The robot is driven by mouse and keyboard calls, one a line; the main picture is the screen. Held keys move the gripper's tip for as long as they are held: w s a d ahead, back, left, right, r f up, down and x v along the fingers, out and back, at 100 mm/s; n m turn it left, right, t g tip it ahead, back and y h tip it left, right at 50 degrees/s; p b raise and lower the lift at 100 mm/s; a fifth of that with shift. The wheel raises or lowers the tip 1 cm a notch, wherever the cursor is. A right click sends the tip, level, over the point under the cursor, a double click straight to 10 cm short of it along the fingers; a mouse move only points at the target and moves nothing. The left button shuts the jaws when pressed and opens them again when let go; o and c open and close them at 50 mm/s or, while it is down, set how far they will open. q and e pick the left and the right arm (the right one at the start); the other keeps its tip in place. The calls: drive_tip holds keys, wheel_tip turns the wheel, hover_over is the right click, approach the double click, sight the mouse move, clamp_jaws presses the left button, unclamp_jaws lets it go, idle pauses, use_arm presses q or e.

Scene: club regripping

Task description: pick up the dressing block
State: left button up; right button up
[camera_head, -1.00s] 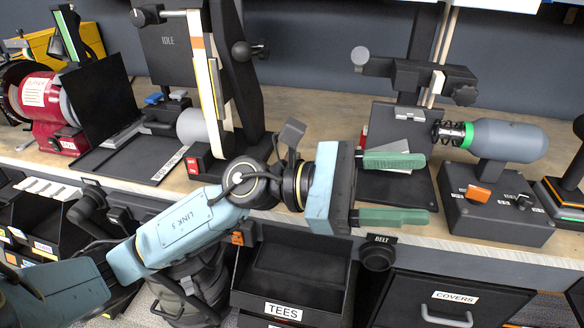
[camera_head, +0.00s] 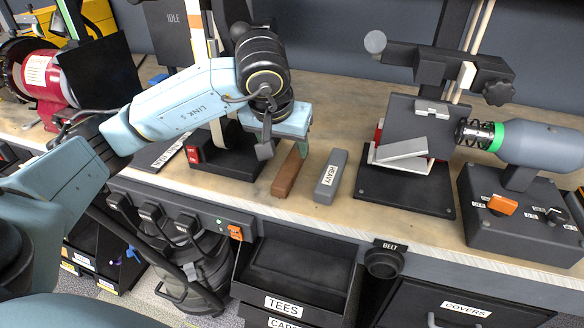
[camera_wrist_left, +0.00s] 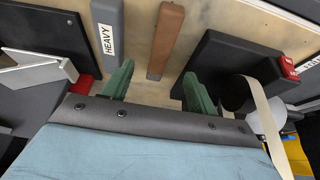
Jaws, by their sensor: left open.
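A long reddish-brown block (camera_head: 288,173), which I take to be the dressing block, lies on the wooden bench. It also shows in the wrist view (camera_wrist_left: 166,38), ahead of my fingers and in line with the gap between them. My left gripper (camera_head: 303,143) is over the bench, pointing down beside the far end of the brown block, open and empty. Its green fingers (camera_wrist_left: 157,74) are spread wide in the wrist view. In the head view the hand hides part of the fingers. My right gripper is not in view.
A grey block labelled HEAVY (camera_head: 331,178) lies just right of the brown one. A black base with a red switch (camera_head: 194,155) stands close on the left. A black plate (camera_head: 405,192) holding pale slabs (camera_head: 402,150) is farther right. The bench's front edge (camera_head: 340,220) is near.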

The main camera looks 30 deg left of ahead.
use_arm(q)
hover_over(288, 169)
drive_tip(key=s, duration=0.2)
drive_tip(key=f, duration=0.2)
drive_tip(key=d+f, duration=0.1)
drive_tip(key=f, duration=0.1)
drive_tip(key=shift+w, duration=0.1)
drive_tip(key=x, duration=0.5)
drive_tip(key=shift+s+a+f+b, duration=0.2)
drive_tip(key=shift+s+b, duration=0.05)
drive_tip(key=shift+b, duration=0.15)
drive_tip(key=c, duration=1.2)
